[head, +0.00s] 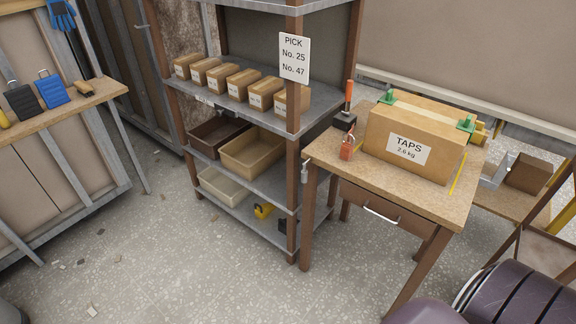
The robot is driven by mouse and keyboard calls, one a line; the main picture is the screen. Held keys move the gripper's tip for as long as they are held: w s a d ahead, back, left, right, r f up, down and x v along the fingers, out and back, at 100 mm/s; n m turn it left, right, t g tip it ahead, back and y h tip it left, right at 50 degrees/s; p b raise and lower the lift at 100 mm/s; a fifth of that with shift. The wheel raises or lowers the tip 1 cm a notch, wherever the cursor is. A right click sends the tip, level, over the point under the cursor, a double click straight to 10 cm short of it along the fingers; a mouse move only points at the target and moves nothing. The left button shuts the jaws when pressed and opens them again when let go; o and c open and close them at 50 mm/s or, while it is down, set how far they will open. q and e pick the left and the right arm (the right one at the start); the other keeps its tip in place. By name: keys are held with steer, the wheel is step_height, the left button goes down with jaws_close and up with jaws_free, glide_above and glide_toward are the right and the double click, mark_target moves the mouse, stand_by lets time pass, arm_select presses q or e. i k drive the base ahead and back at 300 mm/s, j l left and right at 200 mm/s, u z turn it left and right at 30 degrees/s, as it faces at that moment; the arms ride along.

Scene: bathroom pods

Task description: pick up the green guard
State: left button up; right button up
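Two small green guards show on the top of a large cardboard box (385,133) labelled TAPS, 2.6 kg. One green guard (387,97) sits at the box's back left top corner. The other green guard (466,124) sits at its right top corner, beside some yellow parts. The box stands on a wooden table (435,204) with a drawer. Neither of my grippers is in view.
A red-handled tool in a black holder (345,120) and a red padlock-like item (347,145) stand left of the box. A metal shelf (265,180) holds several small boxes and bins. A sign (293,58) reads PICK No. 25, No. 47. The speckled floor (190,270) is mostly clear.

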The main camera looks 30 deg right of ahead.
mark_target(388, 98)
steer(key=z, duration=1.65)
